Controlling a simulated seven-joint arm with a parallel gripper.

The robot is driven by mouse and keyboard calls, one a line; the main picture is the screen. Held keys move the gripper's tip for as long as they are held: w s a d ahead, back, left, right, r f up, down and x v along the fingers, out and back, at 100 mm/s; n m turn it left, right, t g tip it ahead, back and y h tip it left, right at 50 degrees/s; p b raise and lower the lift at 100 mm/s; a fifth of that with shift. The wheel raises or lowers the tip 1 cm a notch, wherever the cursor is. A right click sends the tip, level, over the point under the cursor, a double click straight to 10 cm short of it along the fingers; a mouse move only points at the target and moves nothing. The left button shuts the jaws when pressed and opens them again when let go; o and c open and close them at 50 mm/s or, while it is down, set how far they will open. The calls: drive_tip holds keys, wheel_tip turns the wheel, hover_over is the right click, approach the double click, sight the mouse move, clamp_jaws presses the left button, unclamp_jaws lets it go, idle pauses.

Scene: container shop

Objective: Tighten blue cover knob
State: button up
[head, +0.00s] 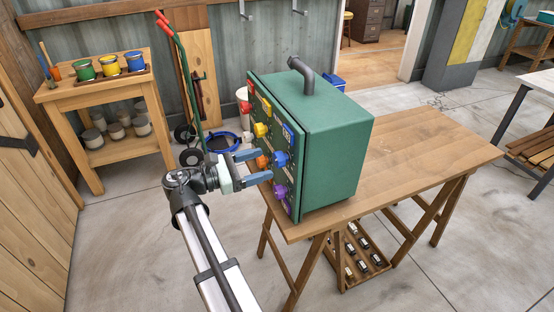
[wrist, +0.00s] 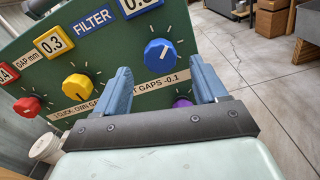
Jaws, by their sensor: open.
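A green box (head: 335,150) stands on a wooden table, with several coloured knobs on its left face. The blue knob (head: 281,158) sits on that face; in the wrist view (wrist: 160,56) it has a white pointer line tilted up and right, with tick marks around it. My gripper (head: 265,165) is open, its blue fingers pointing at the panel. In the wrist view the fingertips (wrist: 158,75) stand apart, with the blue knob showing beyond and between them. Nothing is visibly held. I cannot tell whether a finger touches the knob.
Close by are a yellow knob (wrist: 76,87), a red knob (wrist: 27,106), a purple knob (head: 280,191) and an orange knob (head: 262,161). A blue FILTER label (wrist: 92,23) is above. The wooden table (head: 425,145) is clear right of the box. A paint stand (head: 58,93) is at left.

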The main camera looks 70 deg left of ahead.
sight(275, 160)
drive_tip(key=shift+w, duration=2.9)
drive_tip(key=c, duration=1)
drive_tip(key=shift+c, duration=0.2)
drive_tip(key=m, duration=0.4)
drive_tip(key=shift+m, duration=2.4)
